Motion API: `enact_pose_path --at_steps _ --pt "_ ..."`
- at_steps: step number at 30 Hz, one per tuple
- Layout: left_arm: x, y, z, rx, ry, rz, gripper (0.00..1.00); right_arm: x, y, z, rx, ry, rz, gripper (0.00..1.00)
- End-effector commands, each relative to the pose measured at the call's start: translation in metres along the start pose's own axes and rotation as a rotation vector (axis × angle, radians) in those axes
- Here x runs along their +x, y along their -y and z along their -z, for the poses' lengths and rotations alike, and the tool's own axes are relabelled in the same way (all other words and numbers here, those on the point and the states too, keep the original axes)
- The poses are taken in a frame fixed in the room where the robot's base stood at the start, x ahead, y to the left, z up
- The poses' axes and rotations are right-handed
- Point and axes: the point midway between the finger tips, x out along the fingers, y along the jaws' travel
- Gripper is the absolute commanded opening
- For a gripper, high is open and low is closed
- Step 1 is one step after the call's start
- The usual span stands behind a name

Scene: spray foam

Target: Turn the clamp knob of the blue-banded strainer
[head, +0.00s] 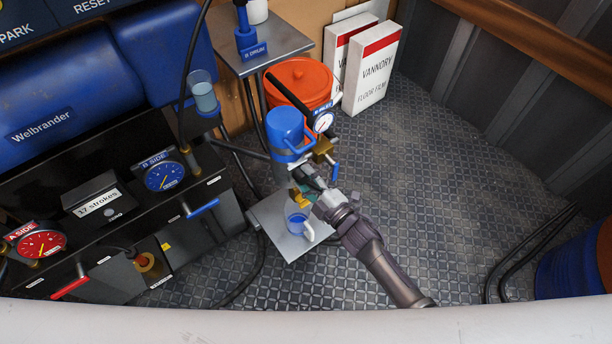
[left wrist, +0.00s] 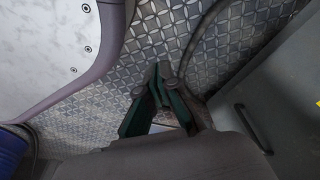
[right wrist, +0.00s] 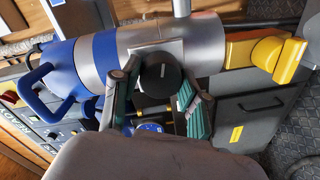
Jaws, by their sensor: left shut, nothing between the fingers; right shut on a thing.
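The blue-banded strainer (head: 284,148) stands upright at the middle of the head view, with a blue cap and a silver body. It lies sideways across the right wrist view (right wrist: 205,45). A round black knob (right wrist: 160,76) projects from its silver body, apparently the clamp knob. My right gripper (head: 312,184) reaches the strainer's front side. In the right wrist view its fingers (right wrist: 155,92) are closed around the knob, one on each side. My left gripper (left wrist: 158,82) shows only in the left wrist view, shut and empty above the patterned metal floor.
A yellow fitting (right wrist: 270,55) is at the strainer's lower end. A cup (head: 297,222) stands on a metal plate (head: 268,214) below it. A pressure gauge (head: 323,122) and an orange bucket (head: 300,75) are close behind.

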Motion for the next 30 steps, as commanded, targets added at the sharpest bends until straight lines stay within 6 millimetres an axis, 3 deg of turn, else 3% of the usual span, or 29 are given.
enact_pose_path --at_steps 12,30 --pt "0.014 -0.001 -0.024 0.003 0.016 -0.002 0.0 0.0 -0.001 -0.001 0.228 -0.01 0.002 0.09" --pt "0.017 -0.001 -0.03 0.005 0.021 -0.002 0.0 0.0 0.0 -0.002 0.277 -0.012 0.002 0.09"
